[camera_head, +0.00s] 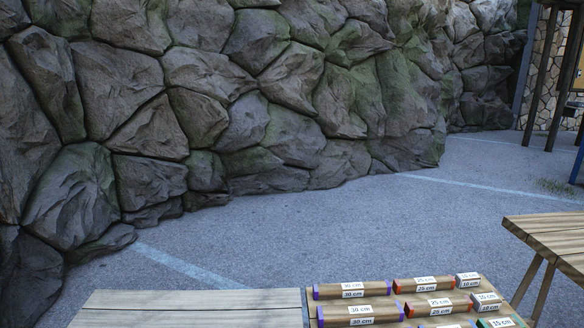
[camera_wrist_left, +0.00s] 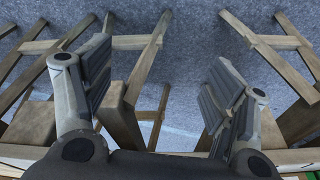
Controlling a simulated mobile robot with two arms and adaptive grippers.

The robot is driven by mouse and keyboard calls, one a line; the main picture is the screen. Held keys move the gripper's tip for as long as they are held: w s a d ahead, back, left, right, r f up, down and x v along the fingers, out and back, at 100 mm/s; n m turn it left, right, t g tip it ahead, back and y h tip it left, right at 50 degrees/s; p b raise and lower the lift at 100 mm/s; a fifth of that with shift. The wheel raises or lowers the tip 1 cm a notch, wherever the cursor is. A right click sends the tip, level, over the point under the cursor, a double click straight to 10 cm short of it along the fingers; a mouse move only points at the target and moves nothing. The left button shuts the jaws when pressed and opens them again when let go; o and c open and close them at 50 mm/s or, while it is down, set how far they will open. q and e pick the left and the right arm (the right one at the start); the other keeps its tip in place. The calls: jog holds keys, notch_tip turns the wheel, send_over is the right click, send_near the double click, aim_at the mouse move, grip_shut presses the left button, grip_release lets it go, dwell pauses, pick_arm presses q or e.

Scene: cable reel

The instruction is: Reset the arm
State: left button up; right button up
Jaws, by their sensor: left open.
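My left gripper (camera_wrist_left: 160,105) shows in the left wrist view with its two fingers spread wide apart. Nothing is between the fingers. Past them I see wooden legs and crossbars (camera_wrist_left: 140,42) over grey ground. Neither arm nor gripper shows in the head view, and my right gripper is in no view.
A wooden table (camera_head: 190,310) is at the bottom of the head view. A board at its right bears several wooden blocks labelled 30 cm (camera_head: 352,289), 25 cm (camera_head: 424,284) and 10 cm (camera_head: 468,279). Another wooden table (camera_head: 555,235) stands at right. A rock wall (camera_head: 210,90) rises behind open pavement (camera_head: 330,230).

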pick_arm(q)
jog(key=s+a+f+g, duration=0.1)
jog(key=s+a+f, duration=0.2)
jog(key=s+f, duration=1.5)
notch_tip(320, 180, down, 4)
jog(key=shift+s+a+r+g, duration=0.1)
jog(key=shift+s+a+g, duration=0.05)
jog(key=shift+s+g, duration=0.2)
